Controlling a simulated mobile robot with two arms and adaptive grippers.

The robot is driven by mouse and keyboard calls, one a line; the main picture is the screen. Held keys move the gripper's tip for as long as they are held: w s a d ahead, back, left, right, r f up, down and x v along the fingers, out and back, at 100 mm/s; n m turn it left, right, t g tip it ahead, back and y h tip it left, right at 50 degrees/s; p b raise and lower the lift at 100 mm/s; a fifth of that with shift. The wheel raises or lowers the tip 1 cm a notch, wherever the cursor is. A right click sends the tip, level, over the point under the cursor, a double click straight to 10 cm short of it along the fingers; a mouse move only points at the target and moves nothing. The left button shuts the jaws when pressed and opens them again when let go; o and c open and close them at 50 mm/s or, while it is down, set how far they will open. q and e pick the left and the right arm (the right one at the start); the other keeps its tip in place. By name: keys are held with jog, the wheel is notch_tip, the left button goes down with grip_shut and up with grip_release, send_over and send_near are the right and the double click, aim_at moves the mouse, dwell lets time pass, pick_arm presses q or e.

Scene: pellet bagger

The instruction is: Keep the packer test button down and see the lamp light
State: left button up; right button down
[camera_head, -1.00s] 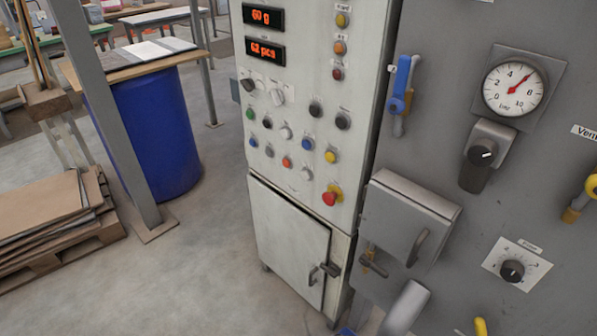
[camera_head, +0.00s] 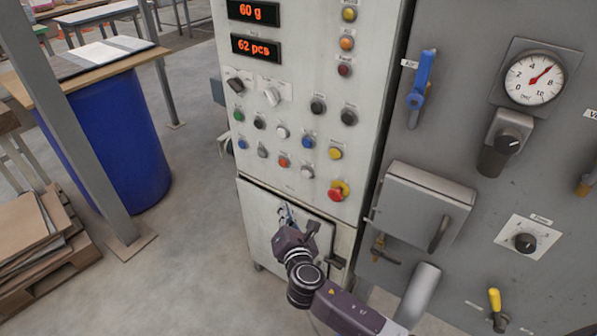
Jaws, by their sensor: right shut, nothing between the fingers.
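A pale control panel (camera_head: 300,110) stands in the middle of the head view. It carries several round buttons in green, black, white, blue, orange and yellow; their labels are too small to read, so I cannot tell which is the packer test button. A column of three lamp-like caps sits at its upper right: yellow (camera_head: 349,14), orange (camera_head: 346,43) and dark red (camera_head: 344,69). None looks clearly lit. My right gripper (camera_head: 287,213) is shut and empty, in front of the panel's lower door and below the button rows, apart from the buttons. My left gripper is out of view.
Red displays above the buttons read 60 g (camera_head: 253,11) and 62 pcs (camera_head: 256,47). A red mushroom button (camera_head: 336,194) sits low on the panel. A grey cabinet with a gauge (camera_head: 534,79) and a protruding box (camera_head: 420,212) is at right. A blue drum (camera_head: 115,140) stands left.

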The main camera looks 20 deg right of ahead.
aim_at(302, 173)
jog(key=r, duration=0.2)
jog(key=shift+w+a+r+n+t, duration=0.3)
jog(key=shift+r, duration=0.05)
jog(key=w+d, duration=0.5)
jog(key=d, duration=0.2)
jog(key=shift+w+b, duration=0.2)
jog(key=shift+b, duration=0.2)
dwell(1.3)
jog(key=shift+w+d, duration=0.25)
jog(key=shift+d, duration=0.1)
jog(key=shift+w+d, duration=0.3)
jog(key=shift+d, duration=0.15)
dwell(1.8)
jog(key=shift+a, duration=0.1)
dwell(1.0)
jog(key=shift+s+a, duration=0.6)
jog(key=shift+a, duration=0.05)
